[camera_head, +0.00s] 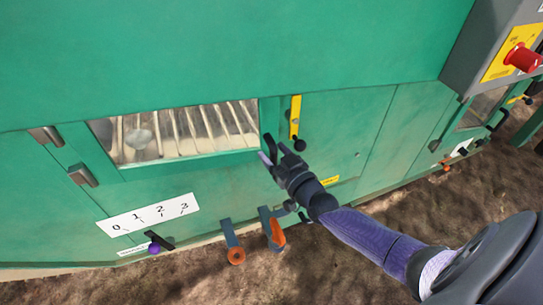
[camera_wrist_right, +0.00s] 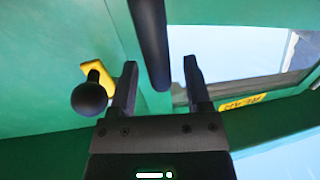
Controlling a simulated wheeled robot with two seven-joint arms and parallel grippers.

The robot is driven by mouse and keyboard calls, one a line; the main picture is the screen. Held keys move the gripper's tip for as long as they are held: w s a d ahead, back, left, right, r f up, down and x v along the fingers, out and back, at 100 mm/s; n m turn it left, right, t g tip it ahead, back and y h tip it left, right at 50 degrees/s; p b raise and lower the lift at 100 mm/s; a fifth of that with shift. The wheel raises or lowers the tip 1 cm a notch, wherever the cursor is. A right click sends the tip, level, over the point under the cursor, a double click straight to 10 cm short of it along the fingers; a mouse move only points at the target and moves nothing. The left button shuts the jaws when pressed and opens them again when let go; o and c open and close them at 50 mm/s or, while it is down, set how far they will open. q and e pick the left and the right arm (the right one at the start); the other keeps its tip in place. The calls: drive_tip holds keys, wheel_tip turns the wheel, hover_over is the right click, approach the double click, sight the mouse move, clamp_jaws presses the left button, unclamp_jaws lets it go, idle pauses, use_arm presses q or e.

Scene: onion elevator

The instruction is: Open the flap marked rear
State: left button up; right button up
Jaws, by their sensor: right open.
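The windowed flap shows in the head view as a green frame (camera_head: 190,163) around a clear pane, with pale slats behind. In the right wrist view, a yellow label reading REAR (camera_wrist_right: 241,102) appears upside down beside a window pane (camera_wrist_right: 235,52). A dark bar handle (camera_wrist_right: 150,45) stands between the fingers of my right gripper (camera_wrist_right: 160,88). The fingers are open and apart, one on each side of the bar; I cannot tell whether they touch it. In the head view, my right gripper (camera_head: 272,153) is at the window's right edge. My left gripper is out of view.
A yellow latch (camera_head: 295,115) with a black knob (camera_head: 299,144) is just right of the gripper. Below are a numbered scale (camera_head: 150,215), a purple knob (camera_head: 154,248) and orange-ended levers (camera_head: 236,256). Bare ground lies in front.

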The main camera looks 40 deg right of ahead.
drive_tip(key=shift+w, duration=0.25)
clamp_jaws()
idle(0.8)
idle(0.5)
